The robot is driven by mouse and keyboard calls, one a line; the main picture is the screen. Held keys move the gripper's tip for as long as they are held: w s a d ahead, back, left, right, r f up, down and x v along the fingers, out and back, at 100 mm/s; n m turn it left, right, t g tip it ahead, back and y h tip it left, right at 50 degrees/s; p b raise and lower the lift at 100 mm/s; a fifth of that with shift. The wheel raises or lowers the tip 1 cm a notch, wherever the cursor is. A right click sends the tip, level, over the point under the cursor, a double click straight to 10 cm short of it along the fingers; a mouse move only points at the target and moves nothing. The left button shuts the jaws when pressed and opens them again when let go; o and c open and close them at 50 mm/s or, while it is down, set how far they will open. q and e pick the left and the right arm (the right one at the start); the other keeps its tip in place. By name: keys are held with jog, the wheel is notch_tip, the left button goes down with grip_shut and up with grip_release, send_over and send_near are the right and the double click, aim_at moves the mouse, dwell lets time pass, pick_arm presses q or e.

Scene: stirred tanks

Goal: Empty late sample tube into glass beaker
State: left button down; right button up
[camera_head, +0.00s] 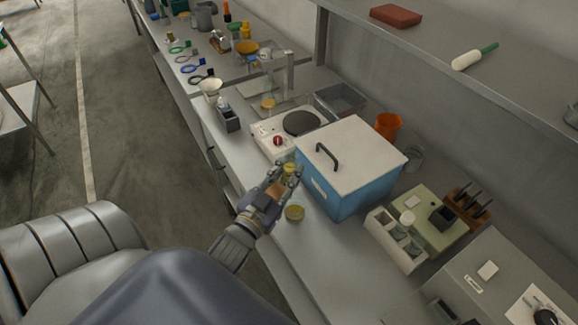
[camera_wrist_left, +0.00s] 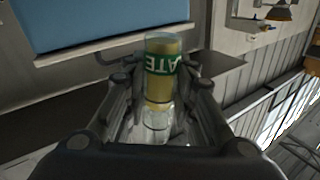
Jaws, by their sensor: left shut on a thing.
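My left gripper (camera_head: 286,174) is shut on the late sample tube (camera_wrist_left: 162,68). The tube is clear, with yellowish contents and a green band whose white letters read upside down as part of "LATE". In the head view only a small yellow part of the tube (camera_head: 289,168) shows between the fingers, beside the blue box. My right gripper is not in view.
A blue box with a pale lid (camera_head: 368,147) stands close to the right of the gripper. A hotplate (camera_head: 302,123) is behind it, with a dark holder (camera_head: 229,120) to the left. A white rack (camera_head: 396,238) stands at right. The bench front is clear.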

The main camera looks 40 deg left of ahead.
pick_arm(q)
jog(key=shift+a+f+m+t+b, duration=0.15)
jog(key=shift+a+f+m+b, duration=0.15)
jog(key=shift+m+b, duration=0.4)
jog(key=shift+a+f+m+t+b, duration=0.15)
jog(key=shift+a+m+b, duration=0.25)
jog(key=shift+b, duration=0.55)
jog(key=shift+w+a+r+m+t+h+b, duration=0.1)
jog(key=shift+a+m+t+h+b, duration=0.3)
jog(key=shift+m+h+b, duration=1.6)
jog(key=shift+w+a+r+m+t+h+b, duration=0.15)
jog(key=shift+a+m+b, duration=0.4)
jog(key=shift+m+b, duration=3.1)
jog(key=shift+w+a+f+m+t+h+b, duration=0.15)
jog(key=shift+a+m+h+b, duration=0.6)
jog(key=shift+m, duration=4.1)
jog(key=shift+s+d+r+h, duration=0.1)
jog(key=shift+d+h, duration=0.15)
jog(key=shift+h, duration=0.15)
